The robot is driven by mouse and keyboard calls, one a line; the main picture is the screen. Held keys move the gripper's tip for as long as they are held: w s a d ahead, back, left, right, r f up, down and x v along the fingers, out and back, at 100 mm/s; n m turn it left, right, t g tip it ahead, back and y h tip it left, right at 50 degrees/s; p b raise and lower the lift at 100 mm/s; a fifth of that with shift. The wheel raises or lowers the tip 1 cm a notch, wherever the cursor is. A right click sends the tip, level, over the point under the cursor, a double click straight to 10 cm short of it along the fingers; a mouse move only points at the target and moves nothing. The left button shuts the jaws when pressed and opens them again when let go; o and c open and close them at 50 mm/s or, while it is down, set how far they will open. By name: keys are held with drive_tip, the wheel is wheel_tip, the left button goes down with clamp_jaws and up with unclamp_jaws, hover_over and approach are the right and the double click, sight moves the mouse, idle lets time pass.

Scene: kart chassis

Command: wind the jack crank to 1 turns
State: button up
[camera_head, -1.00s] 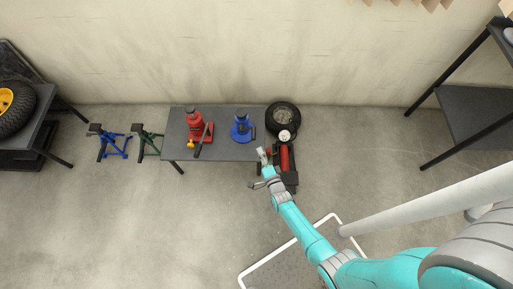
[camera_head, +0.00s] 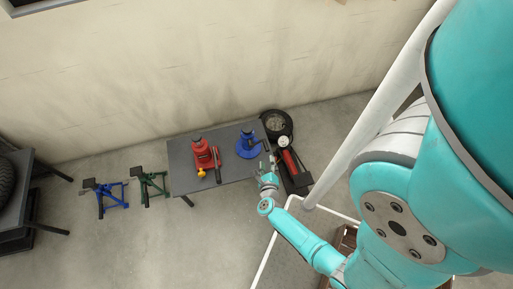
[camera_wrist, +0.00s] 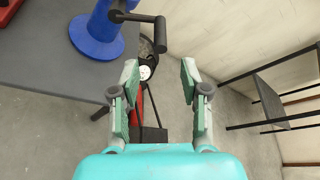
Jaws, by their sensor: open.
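A blue jack (camera_head: 249,147) stands on the right part of a dark table. In the wrist view its blue round body (camera_wrist: 96,34) is at the upper left, and a black crank with an upright handle (camera_wrist: 160,35) reaches out from it to the right. A red jack (camera_head: 203,153) with a dark lever stands further left on the table. My gripper (camera_head: 267,168) is near the table's right end, to the lower right of the blue jack. In the wrist view my gripper (camera_wrist: 158,85) has its fingers wide apart with nothing between them, and the crank handle lies beyond them, apart.
The dark table (camera_head: 185,180) has bare top at its left. A tyre (camera_head: 277,124) and a red floor jack (camera_head: 290,162) stand on the floor to its right. Blue (camera_head: 104,195) and green (camera_head: 149,183) stands are at the left. A shelf (camera_wrist: 285,85) is at the right in the wrist view.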

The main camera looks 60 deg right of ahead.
sight(267, 151)
drive_tip(key=x, duration=1)
drive_tip(key=shift+d, duration=0.1)
clamp_jaws()
